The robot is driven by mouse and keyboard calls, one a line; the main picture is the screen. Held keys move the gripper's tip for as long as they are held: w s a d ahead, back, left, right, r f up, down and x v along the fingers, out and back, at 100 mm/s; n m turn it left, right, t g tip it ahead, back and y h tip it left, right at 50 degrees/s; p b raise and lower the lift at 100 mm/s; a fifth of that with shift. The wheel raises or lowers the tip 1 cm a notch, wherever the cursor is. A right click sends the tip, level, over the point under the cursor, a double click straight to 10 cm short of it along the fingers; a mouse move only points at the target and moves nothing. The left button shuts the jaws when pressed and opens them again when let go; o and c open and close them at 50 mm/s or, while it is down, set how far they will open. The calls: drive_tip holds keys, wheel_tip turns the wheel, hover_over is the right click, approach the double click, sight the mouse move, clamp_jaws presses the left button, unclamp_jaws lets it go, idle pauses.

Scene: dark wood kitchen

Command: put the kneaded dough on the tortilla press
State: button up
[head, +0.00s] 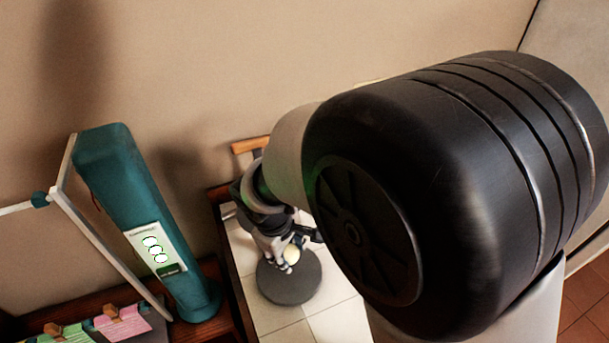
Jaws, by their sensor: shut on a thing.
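The kneaded dough (291,253) is a small pale, rounded lump. My gripper (287,258) is shut on it and points down, with its dark fingers on both sides of the lump. The dough is over a round dark grey disc (290,287), which looks like the tortilla press plate and lies on the tiled counter. I cannot tell from this view whether the dough touches the disc or is a little above it. My own arm covers the right half of the view and hides part of the counter.
A tall teal device (145,210) with a white label stands at the left, beside a pale frame. Pink and green items (121,322) lie at the lower left. A wooden piece (250,145) is by the wall behind my gripper. Bare light tiles (335,325) lie in front of the disc.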

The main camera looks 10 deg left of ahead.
drive_tip(key=shift+s+a+b+x, duration=0.15)
drive_tip(key=shift+b+x, duration=0.15)
drive_tip(key=shift+x, duration=0.6)
drive_tip(key=shift+s+b+x, duration=0.2)
drive_tip(key=shift+b+x, duration=0.1)
drive_tip(key=shift+x, duration=0.65)
drive_tip(key=shift+s+a+b+x, duration=0.15)
drive_tip(key=shift+b+x, duration=0.15)
drive_tip(key=shift+x, duration=0.6)
drive_tip(key=shift+f, duration=0.2)
drive_tip(key=o, duration=1)
